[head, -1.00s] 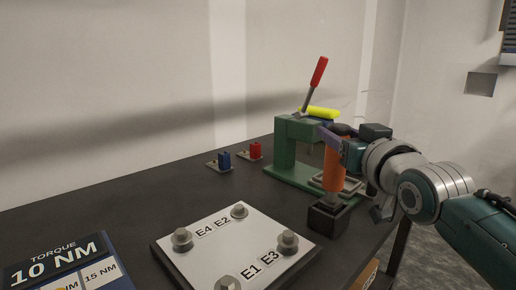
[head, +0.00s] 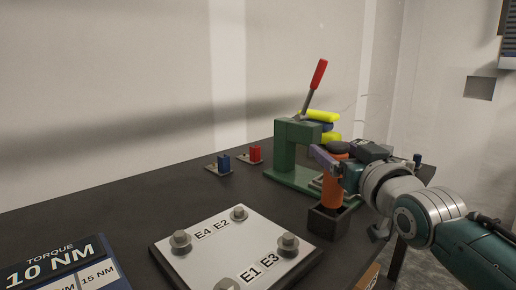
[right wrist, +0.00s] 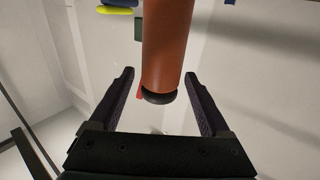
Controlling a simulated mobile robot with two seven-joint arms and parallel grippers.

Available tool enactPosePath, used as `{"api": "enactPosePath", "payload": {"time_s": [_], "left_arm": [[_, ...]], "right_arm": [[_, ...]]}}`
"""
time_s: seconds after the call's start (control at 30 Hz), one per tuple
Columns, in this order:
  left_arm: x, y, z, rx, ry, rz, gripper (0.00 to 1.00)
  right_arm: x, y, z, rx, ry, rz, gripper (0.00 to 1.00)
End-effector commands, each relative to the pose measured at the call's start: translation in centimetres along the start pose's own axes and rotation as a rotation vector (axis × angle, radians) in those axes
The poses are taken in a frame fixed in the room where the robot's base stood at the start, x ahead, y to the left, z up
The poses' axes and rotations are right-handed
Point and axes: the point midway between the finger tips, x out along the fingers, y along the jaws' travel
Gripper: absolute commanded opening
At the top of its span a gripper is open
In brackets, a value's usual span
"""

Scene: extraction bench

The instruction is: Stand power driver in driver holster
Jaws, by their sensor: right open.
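The power driver (head: 332,190), an orange cylinder with a dark cap, stands about upright with its lower end inside the driver holster (head: 328,221), a black open box near the table's right edge. My right gripper (head: 336,163) is at the driver's upper part. In the right wrist view the driver (right wrist: 167,45) lies between the two fingers (right wrist: 160,73), with gaps on both sides; the jaws are open. The driver's tip is hidden in the holster. My left gripper is not in view.
A green press (head: 285,150) with a red-handled lever stands just behind the holster. A plate with several bolts (head: 212,262) lies in front to the left. A blue block (head: 224,161) and a red block (head: 255,153) stand farther back. The table's left middle is clear.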

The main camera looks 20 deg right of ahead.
Motion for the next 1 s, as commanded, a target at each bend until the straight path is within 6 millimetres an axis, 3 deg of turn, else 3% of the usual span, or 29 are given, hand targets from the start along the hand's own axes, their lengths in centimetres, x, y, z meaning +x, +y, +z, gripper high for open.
{"api": "enactPosePath", "payload": {"time_s": [0.17, 0.27, 0.7, 1.0], "left_arm": [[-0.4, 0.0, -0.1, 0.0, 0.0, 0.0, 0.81], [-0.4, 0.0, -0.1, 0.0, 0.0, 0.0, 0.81], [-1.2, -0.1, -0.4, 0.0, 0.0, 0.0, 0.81], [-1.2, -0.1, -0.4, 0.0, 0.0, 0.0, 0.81]], "right_arm": [[0.0, 0.0, -0.5, 0.0, 0.0, 0.0, 0.81], [-1.0, 0.0, -0.2, 0.0, -0.002, 0.0, 0.81], [-9.6, 0.0, -0.2, 0.0, -0.003, 0.001, 0.81], [-12.2, -0.4, 0.3, -0.005, -0.042, -0.01, 0.81]]}}
